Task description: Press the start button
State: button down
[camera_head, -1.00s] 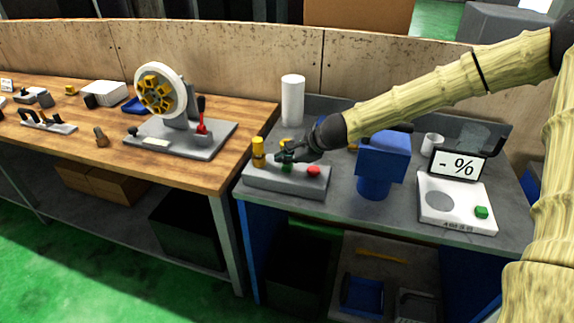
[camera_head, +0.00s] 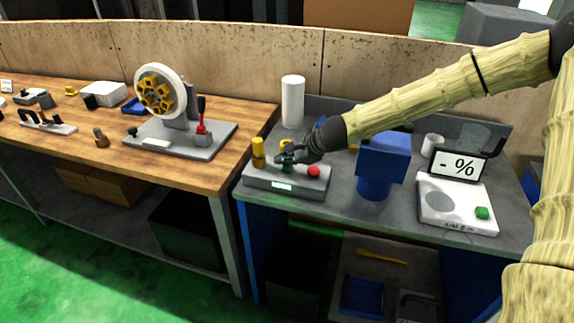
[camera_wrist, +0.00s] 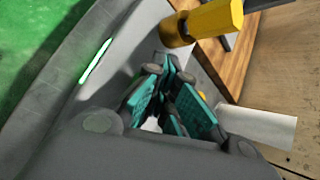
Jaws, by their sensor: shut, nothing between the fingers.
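A grey control box (camera_head: 303,187) sits at the front left of the grey bench. It carries a green start button (camera_head: 287,169), mostly hidden under my fingers, and a red button (camera_head: 314,171) to its right. A small green-white display (camera_head: 282,186) is lit on its front face; it shows as a bright strip in the wrist view (camera_wrist: 96,60). My gripper (camera_head: 281,158) is shut and empty, its fingertips just over the green button. In the wrist view my teal-padded fingers (camera_wrist: 166,80) hide the button, so I cannot tell whether they touch it.
A yellow post (camera_head: 258,153) stands at the box's left end, close to my fingers. A blue machine (camera_head: 376,178) is right of the box, then a white scale (camera_head: 455,210). A white cylinder (camera_head: 292,101) stands behind.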

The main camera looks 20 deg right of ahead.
aim_at(285, 168)
jog(key=shift+r+p, duration=0.85)
jog(key=shift+r, duration=0.1)
notch_tip(285, 168, up, 5)
jog(key=p, duration=0.4)
jog(key=shift+p, duration=0.3)
dwell(0.4)
